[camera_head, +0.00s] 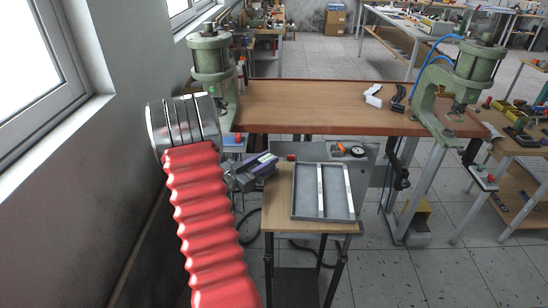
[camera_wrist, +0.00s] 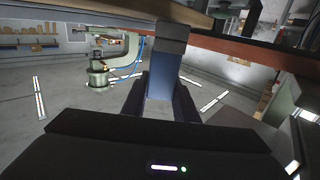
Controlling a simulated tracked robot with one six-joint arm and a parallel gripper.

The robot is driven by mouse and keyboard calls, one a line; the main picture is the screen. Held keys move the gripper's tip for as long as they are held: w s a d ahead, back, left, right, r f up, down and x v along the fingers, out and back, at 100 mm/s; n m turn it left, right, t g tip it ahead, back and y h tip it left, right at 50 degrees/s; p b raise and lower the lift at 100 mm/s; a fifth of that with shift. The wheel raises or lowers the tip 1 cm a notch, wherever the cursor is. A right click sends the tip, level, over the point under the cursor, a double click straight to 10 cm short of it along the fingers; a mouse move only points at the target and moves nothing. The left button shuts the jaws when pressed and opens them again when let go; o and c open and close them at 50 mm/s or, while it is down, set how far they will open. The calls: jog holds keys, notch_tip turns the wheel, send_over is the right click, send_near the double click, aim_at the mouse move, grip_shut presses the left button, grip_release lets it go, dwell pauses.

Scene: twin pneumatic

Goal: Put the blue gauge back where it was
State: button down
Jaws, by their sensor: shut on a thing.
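In the wrist view my gripper (camera_wrist: 160,100) is shut on a flat blue-grey piece, which I take for the blue gauge (camera_wrist: 169,62). The piece stands out beyond the dark fingers, with a paler grey part between them. Its far end reaches up to a wooden edge in the picture; whether it touches cannot be told.
A long wooden bench (camera_head: 300,105) lies behind, with a green press (camera_head: 209,60) at left and another (camera_head: 468,75) at right. A round dial (camera_head: 357,151) and a red knob (camera_head: 291,157) are behind the stand. A wall is close at left.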

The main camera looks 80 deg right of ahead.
aim_at(273, 156)
jog(key=x, duration=0.4)
jog(key=shift+f, duration=0.15)
dwell(0.4)
jog(key=c, duration=1.4)
grip_release()
jog(key=shift+w+a, duration=0.1)
jog(key=shift+a, duration=0.05)
jog(key=v, duration=1.1)
jog(key=shift+w+a, duration=0.2)
jog(key=shift+a, duration=0.1)
